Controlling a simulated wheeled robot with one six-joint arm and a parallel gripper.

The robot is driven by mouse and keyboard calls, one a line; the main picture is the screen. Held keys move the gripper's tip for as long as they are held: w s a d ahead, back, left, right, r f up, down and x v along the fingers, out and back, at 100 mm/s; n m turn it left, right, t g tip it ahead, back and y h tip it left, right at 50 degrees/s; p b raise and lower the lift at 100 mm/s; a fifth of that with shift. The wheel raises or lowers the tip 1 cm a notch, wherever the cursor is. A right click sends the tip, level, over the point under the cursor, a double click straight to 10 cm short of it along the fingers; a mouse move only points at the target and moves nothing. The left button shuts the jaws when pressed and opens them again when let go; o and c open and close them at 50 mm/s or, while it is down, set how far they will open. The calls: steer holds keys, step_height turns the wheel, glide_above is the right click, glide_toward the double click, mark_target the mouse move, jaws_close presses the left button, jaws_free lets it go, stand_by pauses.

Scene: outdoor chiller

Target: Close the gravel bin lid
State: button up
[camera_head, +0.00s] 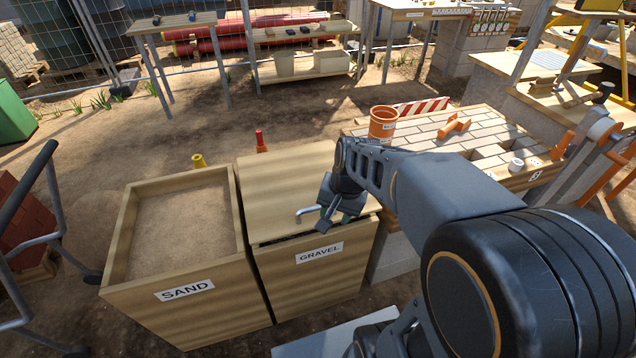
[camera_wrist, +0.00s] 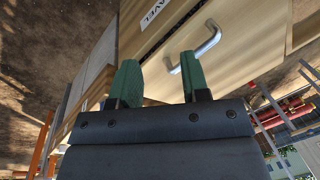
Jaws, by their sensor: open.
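The gravel bin (camera_head: 318,272) is a wooden box with a GRAVEL label on its front. Its wooden lid (camera_head: 285,185) lies over the top, with a narrow dark gap along the front edge, so it looks slightly raised. A metal bar handle (camera_head: 306,212) sits near the lid's front edge; it also shows in the wrist view (camera_wrist: 209,44). My gripper (camera_head: 336,222) is at the front right of the lid, beside the handle. In the wrist view my gripper (camera_wrist: 160,72) has its green fingers apart and empty, the right fingertip close to the handle; I cannot tell whether they touch.
An open sand bin (camera_head: 172,290) stands directly left of the gravel bin. A brick-topped workbench (camera_head: 480,140) with an orange bucket (camera_head: 383,123) is to the right. Open dirt lies beyond.

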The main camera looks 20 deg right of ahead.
steer(key=w+d+r+m+y+p, duration=0.3)
steer(key=w+d+r+m+p, duration=0.15)
steer(key=w+m+p, duration=0.55)
steer(key=shift+m+g, duration=0.3)
steer(key=shift+m, duration=0.2)
steer(key=b+x, duration=0.1)
steer(key=x, duration=0.3)
steer(key=b+x, duration=0.1)
steer(key=x, duration=0.4)
steer(key=s+b+x, duration=0.1)
steer(key=x, duration=0.3)
steer(key=shift+d+f, duration=0.25)
steer(key=shift+f, duration=0.2)
jaws_close()
